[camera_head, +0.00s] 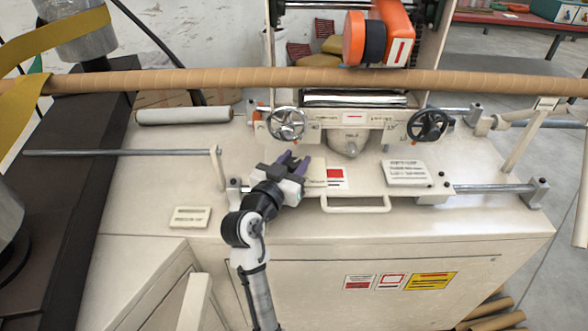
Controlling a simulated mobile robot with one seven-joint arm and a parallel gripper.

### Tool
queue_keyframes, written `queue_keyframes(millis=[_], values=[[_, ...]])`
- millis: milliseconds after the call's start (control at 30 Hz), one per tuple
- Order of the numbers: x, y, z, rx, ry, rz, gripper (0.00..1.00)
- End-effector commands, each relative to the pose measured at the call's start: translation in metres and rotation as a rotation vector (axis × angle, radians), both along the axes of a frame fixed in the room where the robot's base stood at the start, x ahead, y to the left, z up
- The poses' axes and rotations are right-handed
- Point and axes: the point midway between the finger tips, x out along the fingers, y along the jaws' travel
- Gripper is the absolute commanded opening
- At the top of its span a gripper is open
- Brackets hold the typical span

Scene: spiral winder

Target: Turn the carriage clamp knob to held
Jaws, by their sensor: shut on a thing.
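My gripper (293,161) is over the machine's cream top, just below the left spoked handwheel (287,124) in the picture. Its two purple fingers point away from me, a narrow gap between them. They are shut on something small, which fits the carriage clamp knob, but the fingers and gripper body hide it. I cannot make out the knob's outline or which way it is turned. The carriage (352,119) spans the far side of the top, with a dark handwheel (430,124) at its right. A rounded metal part (349,145) sits between the wheels.
A long brown tube (240,78) crosses above the carriage. A cream handle (355,207) and a red-and-white label (336,178) lie right of my gripper. A metal rod (120,152) with an upright end post is to the left. The front-left top is mostly clear.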

Motion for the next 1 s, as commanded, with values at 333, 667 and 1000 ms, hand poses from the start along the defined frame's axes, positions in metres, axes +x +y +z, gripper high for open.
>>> queue_keyframes(millis=[333,667,1000], values=[[0.0016,0.002,-0.0017,0.001,-0.004,-0.259,0.11],[0.0013,0.0007,-0.0005,-0.001,-0.001,-0.382,0.12],[0.0013,-0.0002,0.0001,-0.001,0.001,-0.404,0.12]])
